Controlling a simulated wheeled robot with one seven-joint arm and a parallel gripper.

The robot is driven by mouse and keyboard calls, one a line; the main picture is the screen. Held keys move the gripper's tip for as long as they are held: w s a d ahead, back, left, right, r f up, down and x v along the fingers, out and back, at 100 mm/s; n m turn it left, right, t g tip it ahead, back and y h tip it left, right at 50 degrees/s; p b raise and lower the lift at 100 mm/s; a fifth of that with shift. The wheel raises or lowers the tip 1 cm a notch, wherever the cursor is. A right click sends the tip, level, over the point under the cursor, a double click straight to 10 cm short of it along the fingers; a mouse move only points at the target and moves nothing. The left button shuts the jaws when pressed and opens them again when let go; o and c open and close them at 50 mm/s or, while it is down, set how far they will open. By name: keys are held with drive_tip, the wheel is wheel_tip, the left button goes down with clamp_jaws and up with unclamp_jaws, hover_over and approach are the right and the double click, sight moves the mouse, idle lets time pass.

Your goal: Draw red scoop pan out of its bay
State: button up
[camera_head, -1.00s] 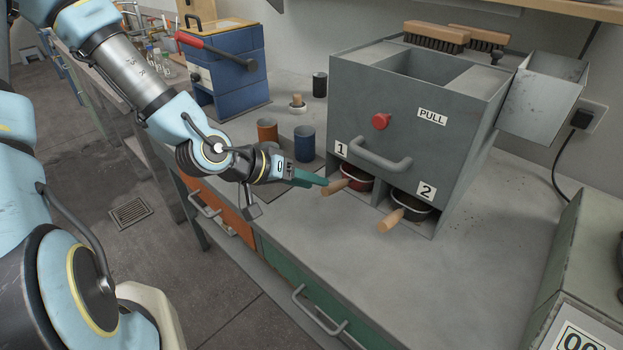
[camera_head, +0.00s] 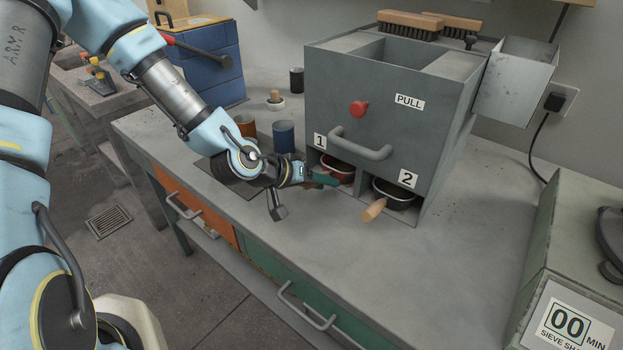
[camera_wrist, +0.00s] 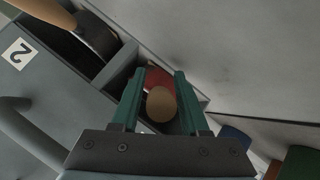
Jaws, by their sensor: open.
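The red scoop pan (camera_head: 338,171) sits in bay 1 at the lower left of the grey box (camera_head: 385,123). In the wrist view, its red body (camera_wrist: 158,78) and the rounded end of its wooden handle (camera_wrist: 161,104) lie between the two green fingers of my gripper (camera_wrist: 160,95). The fingers stand apart on both sides of the handle. I cannot tell whether either finger touches it. In the head view, my gripper (camera_head: 323,180) is in front of bay 1 and hides the handle.
A black pan (camera_head: 397,193) with a wooden handle (camera_head: 373,210) sits in bay 2, just right. A bar handle (camera_head: 358,146) juts out above the bays. Orange (camera_head: 245,125) and blue (camera_head: 283,136) cups stand left.

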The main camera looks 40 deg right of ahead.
drive_tip(key=shift+d+f, duration=0.15)
drive_tip(key=shift+d, duration=0.05)
drive_tip(key=shift+c, duration=0.4)
clamp_jaws()
idle(1.0)
